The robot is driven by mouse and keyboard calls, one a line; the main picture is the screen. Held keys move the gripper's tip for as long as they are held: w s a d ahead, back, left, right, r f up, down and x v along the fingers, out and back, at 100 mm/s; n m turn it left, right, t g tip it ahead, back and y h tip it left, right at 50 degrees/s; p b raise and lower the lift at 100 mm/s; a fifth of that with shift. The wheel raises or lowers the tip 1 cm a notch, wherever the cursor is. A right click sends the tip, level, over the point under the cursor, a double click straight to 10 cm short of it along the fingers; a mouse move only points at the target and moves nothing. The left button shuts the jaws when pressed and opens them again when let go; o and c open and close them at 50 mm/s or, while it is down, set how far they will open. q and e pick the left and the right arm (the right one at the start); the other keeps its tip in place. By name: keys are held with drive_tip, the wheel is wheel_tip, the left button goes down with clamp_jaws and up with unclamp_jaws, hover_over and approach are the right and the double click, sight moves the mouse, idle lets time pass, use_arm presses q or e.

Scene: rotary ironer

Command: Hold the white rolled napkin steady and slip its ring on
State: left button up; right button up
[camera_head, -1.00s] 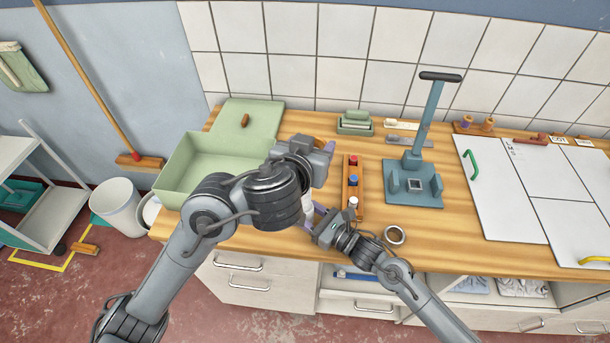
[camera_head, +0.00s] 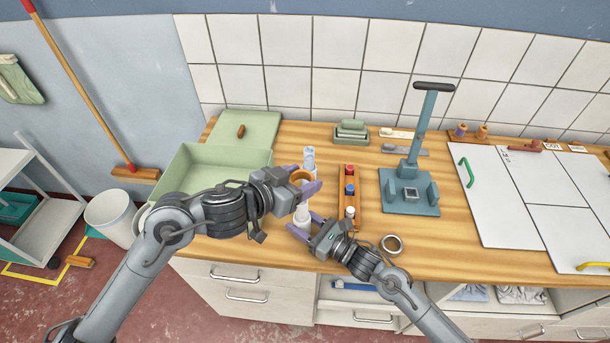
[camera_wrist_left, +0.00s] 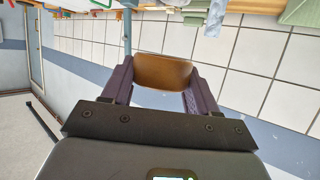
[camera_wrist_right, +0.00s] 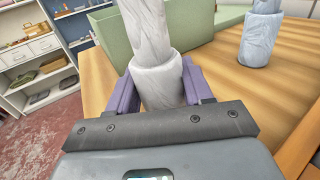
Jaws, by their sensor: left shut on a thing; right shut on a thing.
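A white rolled napkin (camera_head: 303,217) stands upright near the counter's front edge. My right gripper (camera_head: 303,230) is shut on its thicker lower part, also seen in the right wrist view (camera_wrist_right: 158,80). My left gripper (camera_head: 305,180) is shut on a brown ring (camera_head: 301,175), which fills the space between the fingers in the left wrist view (camera_wrist_left: 162,72). In the head view the ring appears just above the napkin, apart from its visible lower part. The napkin's top is partly hidden by the left gripper, so I cannot tell whether the ring is directly over it.
A wooden rack (camera_head: 350,200) with coloured tops is right of the grippers. A loose ring (camera_head: 392,244) lies near the front edge. A green box (camera_head: 190,170) stands left; a blue press (camera_head: 408,195) stands right.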

sight(301, 205)
use_arm(q)
drive_tip(key=shift+f, duration=2)
drive_tip(key=shift+f, duration=1.55)
idle(0.9)
drive_tip(key=shift+f, duration=0.75)
drive_tip(key=shift+f, duration=0.2)
drive_tip(key=o, duration=1.4)
